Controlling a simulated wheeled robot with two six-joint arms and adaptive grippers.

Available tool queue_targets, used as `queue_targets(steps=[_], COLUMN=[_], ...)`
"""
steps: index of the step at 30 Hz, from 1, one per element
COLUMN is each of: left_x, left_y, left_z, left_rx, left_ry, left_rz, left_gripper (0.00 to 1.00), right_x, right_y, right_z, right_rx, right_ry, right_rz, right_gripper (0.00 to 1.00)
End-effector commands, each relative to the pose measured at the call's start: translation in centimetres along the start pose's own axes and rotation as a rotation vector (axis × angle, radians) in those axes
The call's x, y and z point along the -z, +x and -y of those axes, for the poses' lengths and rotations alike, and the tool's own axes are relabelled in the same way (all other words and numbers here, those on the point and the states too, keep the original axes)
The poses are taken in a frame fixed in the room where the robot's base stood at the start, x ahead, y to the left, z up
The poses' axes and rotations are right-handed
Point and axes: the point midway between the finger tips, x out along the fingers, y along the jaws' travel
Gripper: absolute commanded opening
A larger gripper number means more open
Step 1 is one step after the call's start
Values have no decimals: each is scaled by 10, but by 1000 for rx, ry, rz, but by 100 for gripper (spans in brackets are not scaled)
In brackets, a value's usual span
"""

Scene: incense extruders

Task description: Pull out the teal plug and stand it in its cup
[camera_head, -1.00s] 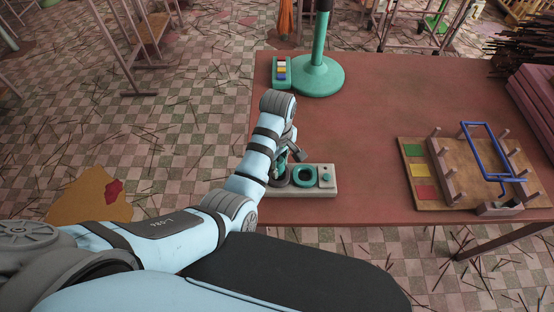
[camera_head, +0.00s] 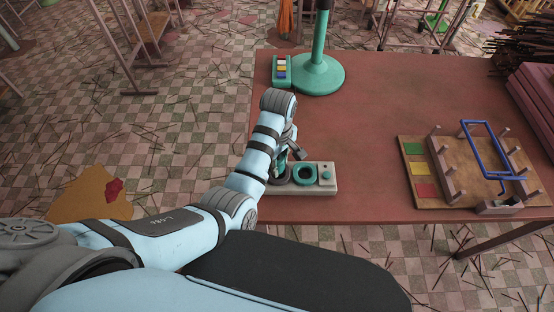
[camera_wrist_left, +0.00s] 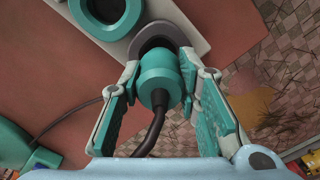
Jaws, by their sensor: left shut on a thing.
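The teal plug (camera_wrist_left: 158,72), with a black cable trailing from its near end, shows in the left wrist view. My left gripper (camera_wrist_left: 158,92) has its teal-padded fingers on both sides of it and is shut on it; in the head view the gripper (camera_head: 286,162) is partly hidden by my arm. The plug is at the grey ring socket (camera_wrist_left: 181,50), whose dark opening shows beyond it. I cannot tell how deep the plug sits. The teal-rimmed cup (camera_head: 304,175) is beside the socket on a pale block (camera_head: 326,189), with its dark opening empty. My right gripper is not in view.
The block stands near the front left edge of the red-brown table (camera_head: 370,120). A teal stand (camera_head: 319,75) and a tray of coloured pieces (camera_head: 282,70) are behind. A wooden peg board (camera_head: 452,196) with a blue frame (camera_head: 490,160) is at right. The table's middle is clear.

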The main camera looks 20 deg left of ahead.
Motion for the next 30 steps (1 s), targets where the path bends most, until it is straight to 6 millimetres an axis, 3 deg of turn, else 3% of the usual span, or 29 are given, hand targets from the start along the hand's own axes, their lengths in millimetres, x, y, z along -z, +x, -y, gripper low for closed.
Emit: queue_targets(steps=[30], left_x=[0], left_y=[21], left_z=[0], left_rx=[0], left_ry=[0], left_rz=[0], left_gripper=[2], right_x=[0], right_y=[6], right_z=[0], right_rx=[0], right_ry=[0], right_rz=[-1], right_gripper=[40])
